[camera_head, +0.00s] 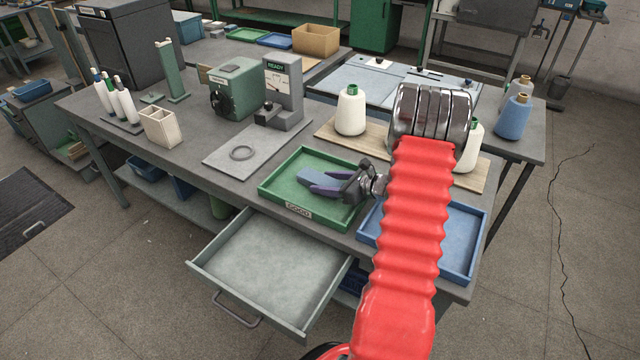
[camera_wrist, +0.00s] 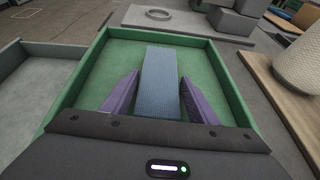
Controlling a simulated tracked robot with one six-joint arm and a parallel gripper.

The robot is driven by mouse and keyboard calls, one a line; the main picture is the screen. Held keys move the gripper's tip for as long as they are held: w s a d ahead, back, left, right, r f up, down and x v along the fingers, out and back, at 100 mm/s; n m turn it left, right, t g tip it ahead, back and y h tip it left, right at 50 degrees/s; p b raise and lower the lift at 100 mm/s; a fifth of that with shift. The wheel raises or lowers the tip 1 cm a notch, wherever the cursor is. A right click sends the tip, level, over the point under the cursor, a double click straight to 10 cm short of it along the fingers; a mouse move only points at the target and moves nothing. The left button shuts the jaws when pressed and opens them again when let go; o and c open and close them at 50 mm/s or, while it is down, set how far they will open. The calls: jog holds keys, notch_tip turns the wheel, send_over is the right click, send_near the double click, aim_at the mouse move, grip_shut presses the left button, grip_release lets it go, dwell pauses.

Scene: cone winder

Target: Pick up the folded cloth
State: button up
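The folded cloth (camera_wrist: 160,92) is a blue-grey ribbed strip lying in the green tray (camera_head: 268,188). Its far end also shows in the head view (camera_head: 312,177), with its near part hidden by my gripper. My gripper (camera_wrist: 160,77) is open, with one purple finger on each side of the cloth. The fingers look close to its side edges, with a slight gap at the tips. I cannot tell exactly how high they are above the tray floor. The near end of the cloth is hidden by the gripper body in the wrist view.
The blue tray (camera_head: 478,240) lies right of the green tray, partly behind my red arm. An open, empty drawer (camera_head: 265,265) juts out in front. White yarn cones (camera_head: 351,112) stand on a wooden board behind. A ring (camera_head: 242,153) lies on a grey plate at left.

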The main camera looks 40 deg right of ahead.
aim_at(326, 181)
jog(key=c, duration=0.7)
jog(key=shift+r, duration=0.1)
notch_tip(326, 181, up, 10)
jog(key=shift+f, duration=0.1)
dwell(0.3)
dwell(0.5)
